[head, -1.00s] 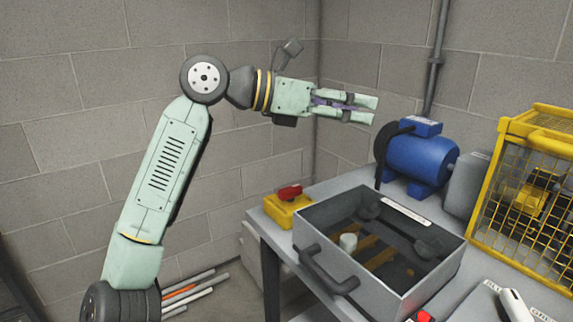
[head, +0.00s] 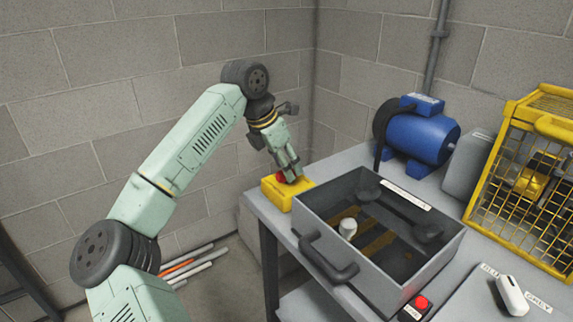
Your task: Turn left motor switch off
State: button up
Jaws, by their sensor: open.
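The left motor switch is a yellow box (head: 277,194) with a red knob (head: 282,178) on top, at the left end of the grey bench in the head view. My gripper (head: 292,173) points down right over the switch, with its fingertips at the red knob. The jaws are open. The fingers hide much of the knob, so I cannot tell its turned position or whether the fingers touch it. The blue motor (head: 420,137) stands at the back of the bench.
A grey open box (head: 335,262) with a dark handle stands right of the switch, close to it. A yellow mesh cage (head: 535,185) is at the right. A red button (head: 421,302) and a white handheld thing (head: 512,295) lie in front. Block walls close off the back.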

jog(key=shift+w+d+f, duration=0.15)
jog(key=shift+d+f, duration=0.1)
jog(key=shift+f, duration=0.35)
jog(key=shift+c, duration=0.6)
grip_shut()
